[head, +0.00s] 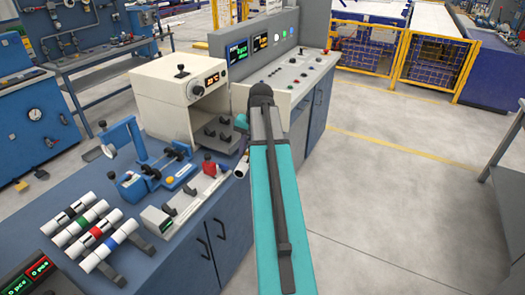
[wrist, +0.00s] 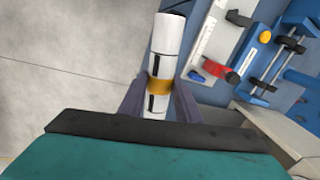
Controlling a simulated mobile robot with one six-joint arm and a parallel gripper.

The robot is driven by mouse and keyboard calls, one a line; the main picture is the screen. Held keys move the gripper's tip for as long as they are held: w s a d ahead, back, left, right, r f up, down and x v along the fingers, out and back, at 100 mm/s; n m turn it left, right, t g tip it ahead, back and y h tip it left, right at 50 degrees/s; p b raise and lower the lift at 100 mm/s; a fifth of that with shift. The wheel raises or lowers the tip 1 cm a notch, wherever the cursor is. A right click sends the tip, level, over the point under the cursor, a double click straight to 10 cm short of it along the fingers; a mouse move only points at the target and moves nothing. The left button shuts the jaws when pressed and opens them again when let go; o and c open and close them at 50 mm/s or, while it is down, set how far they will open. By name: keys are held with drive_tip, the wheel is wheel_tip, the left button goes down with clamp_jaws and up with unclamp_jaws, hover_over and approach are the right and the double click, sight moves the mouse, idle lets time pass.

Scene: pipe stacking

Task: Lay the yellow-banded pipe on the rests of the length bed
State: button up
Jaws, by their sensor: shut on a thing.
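The yellow-banded pipe (wrist: 166,40) is white with dark marks and a yellow band. My gripper (wrist: 158,98) is shut on it near the band, with one finger on each side. In the wrist view the pipe is beside the bench edge, with floor behind it. In the head view my arm hides the gripper and most of the pipe; a white pipe end (head: 241,169) shows left of the arm. The length bed (head: 188,205) lies at the bench's front edge, with dark rests, a green display and a red stop. It also shows in the wrist view (wrist: 214,42), right of the pipe.
Several white pipes with coloured bands (head: 97,237) lie on a rack at the lower left. A blue fixture (head: 150,180) stands behind the length bed. A cream machine (head: 178,100) and a control console (head: 290,75) stand farther back. Open floor (head: 390,190) is at right.

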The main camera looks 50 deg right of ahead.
drive_tip(key=w+a+n, duration=0.2)
drive_tip(key=w+a, duration=0.2)
drive_tip(key=a, duration=0.9)
drive_tip(key=w+a+n, duration=0.2)
drive_tip(key=w+a, duration=0.2)
drive_tip(key=a, duration=0.9)
drive_tip(key=w+a+n+g+y, duration=0.1)
drive_tip(key=w+a+n, duration=0.2)
drive_tip(key=a, duration=1.1)
drive_tip(key=shift+w+f, duration=0.4)
drive_tip(key=shift+w, duration=0.3)
drive_tip(key=shift+s+a, duration=0.1)
